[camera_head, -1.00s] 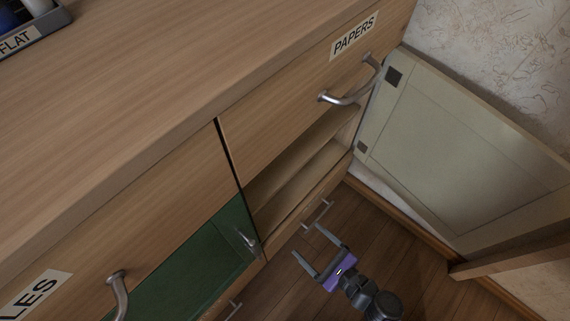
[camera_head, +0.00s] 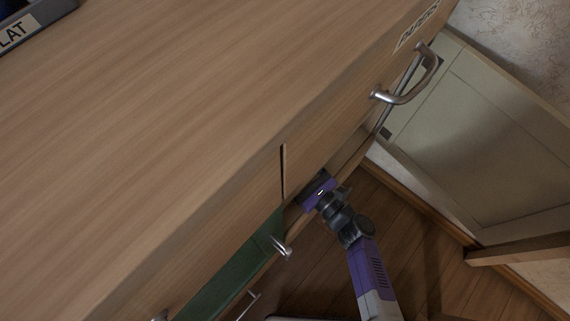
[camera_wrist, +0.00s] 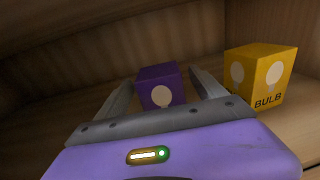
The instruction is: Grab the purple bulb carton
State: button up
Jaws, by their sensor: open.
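The purple bulb carton (camera_wrist: 160,88) stands upright inside a wooden compartment in the wrist view, with a pale bulb shape on its front. My gripper (camera_wrist: 160,85) is open, with one finger on each side of the carton's lower part in the picture. I cannot tell whether the fingertips reach past its front or touch it. In the head view my gripper (camera_head: 312,186) is partly inside the open compartment under the papers drawer, and its fingers are hidden. The carton is hidden in the head view.
A yellow bulb carton (camera_wrist: 262,76) stands just right of the purple one, close to the right finger. The papers drawer handle (camera_head: 410,82) juts out above. A green door panel (camera_head: 240,270) is at left, and a pale open door (camera_head: 480,130) is at right.

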jog(key=shift+x, duration=1.05)
jog(key=c, duration=1.5)
jog(key=shift+r, duration=0.1)
